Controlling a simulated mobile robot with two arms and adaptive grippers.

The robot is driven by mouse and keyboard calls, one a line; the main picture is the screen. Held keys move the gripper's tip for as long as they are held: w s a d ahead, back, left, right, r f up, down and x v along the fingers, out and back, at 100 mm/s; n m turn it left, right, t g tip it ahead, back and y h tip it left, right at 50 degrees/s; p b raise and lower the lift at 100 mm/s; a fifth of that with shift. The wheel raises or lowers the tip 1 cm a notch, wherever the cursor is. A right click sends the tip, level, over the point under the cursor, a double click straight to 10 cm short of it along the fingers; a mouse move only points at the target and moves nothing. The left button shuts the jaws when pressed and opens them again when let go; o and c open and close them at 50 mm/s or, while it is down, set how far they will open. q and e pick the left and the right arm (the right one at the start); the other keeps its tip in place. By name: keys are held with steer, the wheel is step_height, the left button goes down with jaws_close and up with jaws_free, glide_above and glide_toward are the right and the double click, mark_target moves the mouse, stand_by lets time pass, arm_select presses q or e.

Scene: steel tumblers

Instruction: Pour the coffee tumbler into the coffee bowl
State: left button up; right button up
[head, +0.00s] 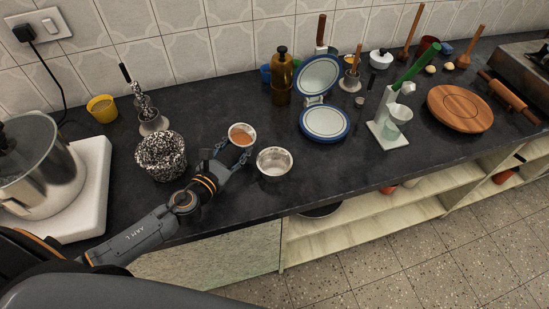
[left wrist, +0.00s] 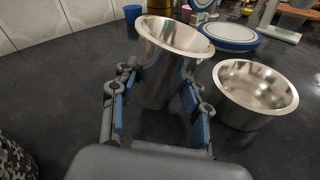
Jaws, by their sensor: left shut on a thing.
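A steel tumbler (head: 242,134) with brown coffee inside is held between the fingers of my left gripper (head: 230,151), which is shut on it. In the left wrist view the tumbler (left wrist: 165,65) stands between the blue-padded fingers of the gripper (left wrist: 157,105), leaning slightly. A steel bowl (head: 274,163) stands on the dark counter just right of the tumbler and a little nearer the front edge. In the left wrist view the bowl (left wrist: 256,94) is right of the gripper and looks empty. My right gripper is not in view.
A black-and-white speckled pot (head: 161,157) stands left of my left gripper. A yellow cup (head: 102,109) is farther left. The counter (head: 225,220) is clear in front of the bowl.

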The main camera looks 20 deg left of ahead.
mark_target(243, 146)
arm_select(q)
steer(key=shift+s+d+r+m, duration=0.1)
steer(key=shift+s+d+m, duration=0.05)
steer(key=shift+d+m, duration=0.65)
steer(key=shift+a+r+p, duration=0.1)
steer(key=shift+a+p, duration=0.05)
steer(key=shift+p, duration=0.15)
steer(key=shift+s+d+r+m+p, duration=0.1)
steer(key=shift+d+r+m+p, duration=0.15)
steer(key=shift+r+p, duration=0.3)
steer(key=shift+w+d+r+m+p, duration=0.1)
steer(key=shift+r+m+p, duration=0.25)
steer(key=shift+r+p, duration=0.25)
steer(key=shift+s+d+r+m+p, duration=0.1)
steer(key=shift+d+r+m+p, duration=0.15)
steer(key=shift+r+p, duration=0.3)
steer(key=shift+d+r+m+t+y, duration=0.1)
steer(key=shift+r+m+t+y, duration=0.25)
steer(key=shift+m, duration=0.5)
steer(key=shift+f+m+y+b, duration=0.15)
steer(key=shift+f+m+b, duration=0.3)
steer(key=shift+m, duration=0.3)
steer(key=shift+f+m+y+b, duration=0.1)
steer(key=shift+f+m+b, duration=0.1)
steer(key=shift+m+b, duration=0.45)
stand_by(0.5)
steer(key=shift+r+m+t, duration=0.25)
steer(key=shift+r+m, duration=0.25)
steer(key=shift+m, duration=0.5)
stand_by(0.4)
